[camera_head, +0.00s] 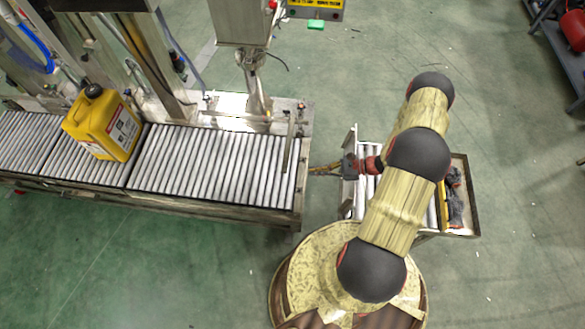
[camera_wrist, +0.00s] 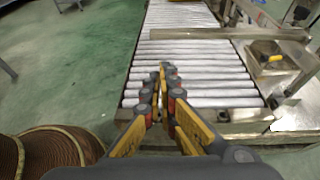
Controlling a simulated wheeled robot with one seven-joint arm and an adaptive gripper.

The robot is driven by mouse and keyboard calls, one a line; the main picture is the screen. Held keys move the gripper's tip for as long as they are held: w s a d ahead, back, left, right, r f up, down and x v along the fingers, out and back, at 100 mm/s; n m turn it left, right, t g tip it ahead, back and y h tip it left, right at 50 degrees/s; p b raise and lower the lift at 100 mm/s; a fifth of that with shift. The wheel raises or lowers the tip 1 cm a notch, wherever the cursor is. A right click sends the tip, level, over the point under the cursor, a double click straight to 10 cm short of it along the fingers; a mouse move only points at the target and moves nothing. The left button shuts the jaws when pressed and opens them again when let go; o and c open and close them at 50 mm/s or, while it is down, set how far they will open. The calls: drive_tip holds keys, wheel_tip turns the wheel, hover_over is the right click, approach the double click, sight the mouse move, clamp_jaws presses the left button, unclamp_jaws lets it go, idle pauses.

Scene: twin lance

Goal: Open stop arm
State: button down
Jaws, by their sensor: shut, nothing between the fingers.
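The stop arm, a thin metal bar (camera_head: 288,142), lies across the rollers near the right end of the conveyor in the head view. In the wrist view the bar (camera_wrist: 220,33) spans the rollers ahead of my fingers, joined to metal fittings at the right. My gripper (camera_head: 313,170) points left at the conveyor's end, just right of the stop arm. In the wrist view my gripper (camera_wrist: 167,68) has its fingertips together, empty, over the nearest rollers and short of the bar. Contact with the rollers cannot be told.
A yellow jug (camera_head: 103,123) stands on the conveyor (camera_head: 210,165) to the left. A metal column (camera_head: 238,22) rises behind the conveyor. A small roller tray (camera_head: 461,215) with dark items lies partly under my arm. The green floor in front of the conveyor is clear.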

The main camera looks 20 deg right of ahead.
drive_tip(key=w+a+f+t+b, duration=0.1)
drive_tip(key=w+a+f+b, duration=0.1)
drive_tip(key=w+a, duration=0.4)
drive_tip(key=shift+w+a+f+m+b, duration=0.25)
drive_tip(key=shift+a+m+b, duration=0.05)
drive_tip(key=shift+a+b, duration=0.35)
